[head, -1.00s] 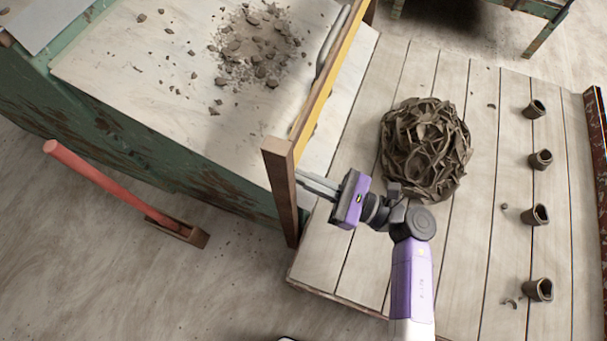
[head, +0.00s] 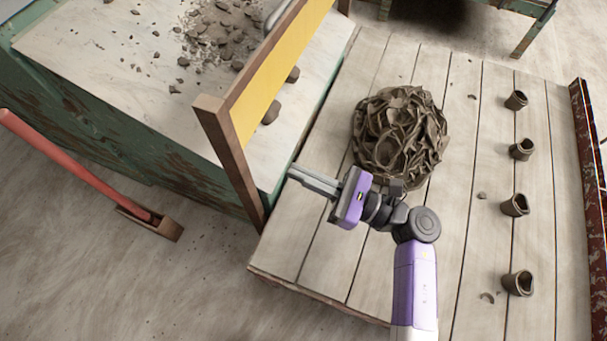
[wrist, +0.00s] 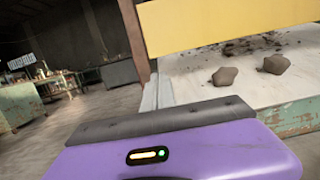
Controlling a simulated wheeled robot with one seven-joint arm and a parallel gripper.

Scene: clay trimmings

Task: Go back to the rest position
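My gripper (head: 292,174) hangs over the slatted wooden platform (head: 330,235). Its grey fingers lie close together and point left, with nothing seen between them. A wooden frame with a yellow panel (head: 262,85) stands at the edge of the green bench (head: 130,90), to the left of the fingertips and apart from them in the head view. In the wrist view the fingers (wrist: 157,88) are side by side beyond my purple gripper body, and the yellow panel (wrist: 230,22) is above right.
A heap of clay trimmings (head: 400,135) sits on the platform just behind my wrist. Several small clay cups, including one at the front (head: 517,283), line its right side. Two clay lumps (head: 271,112) lie near the panel. A red-handled tool (head: 75,165) is at the left.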

